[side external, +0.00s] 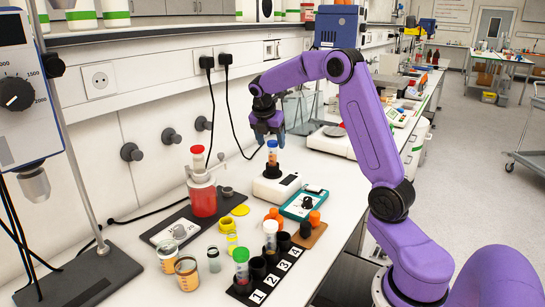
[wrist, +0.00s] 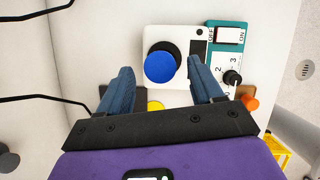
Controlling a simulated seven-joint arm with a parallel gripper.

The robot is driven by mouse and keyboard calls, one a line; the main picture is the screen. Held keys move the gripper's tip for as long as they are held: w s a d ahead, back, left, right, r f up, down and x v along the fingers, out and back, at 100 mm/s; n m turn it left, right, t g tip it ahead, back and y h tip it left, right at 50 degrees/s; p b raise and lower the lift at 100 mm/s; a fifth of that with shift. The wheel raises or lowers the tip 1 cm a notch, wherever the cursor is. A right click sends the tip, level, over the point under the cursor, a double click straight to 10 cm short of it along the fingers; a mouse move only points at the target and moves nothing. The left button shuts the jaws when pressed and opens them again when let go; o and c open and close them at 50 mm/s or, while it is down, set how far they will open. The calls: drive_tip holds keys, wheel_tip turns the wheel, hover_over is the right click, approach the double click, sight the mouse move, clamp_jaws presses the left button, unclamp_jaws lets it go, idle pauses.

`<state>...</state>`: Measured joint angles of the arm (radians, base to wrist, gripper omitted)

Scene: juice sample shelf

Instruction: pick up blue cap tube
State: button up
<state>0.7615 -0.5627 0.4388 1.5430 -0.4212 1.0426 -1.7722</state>
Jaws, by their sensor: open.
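The blue cap tube (side external: 272,157) stands upright on a small white device (side external: 270,188) with a black round top. In the wrist view its round blue cap (wrist: 160,67) is seen from above, over the black holder. My gripper (side external: 268,137) is open and points down right over the tube, with its fingertips around cap height. In the wrist view, the two blue fingers lie on either side of the cap, with gaps showing on both sides. The cap sits nearer the left finger. The lower part of the tube is hidden under the cap in that view.
A teal-framed device (side external: 304,203) with a knob stands to the right. A black numbered rack (side external: 262,287) holds a green-capped tube (side external: 241,264) and a white-capped tube (side external: 270,232). A red bottle (side external: 203,199) with a red-capped tube on top is at left. Jars stand in front.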

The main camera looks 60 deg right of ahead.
sight(273, 150)
drive_tip(key=shift+x, duration=2.6)
drive_tip(key=c, duration=1.1)
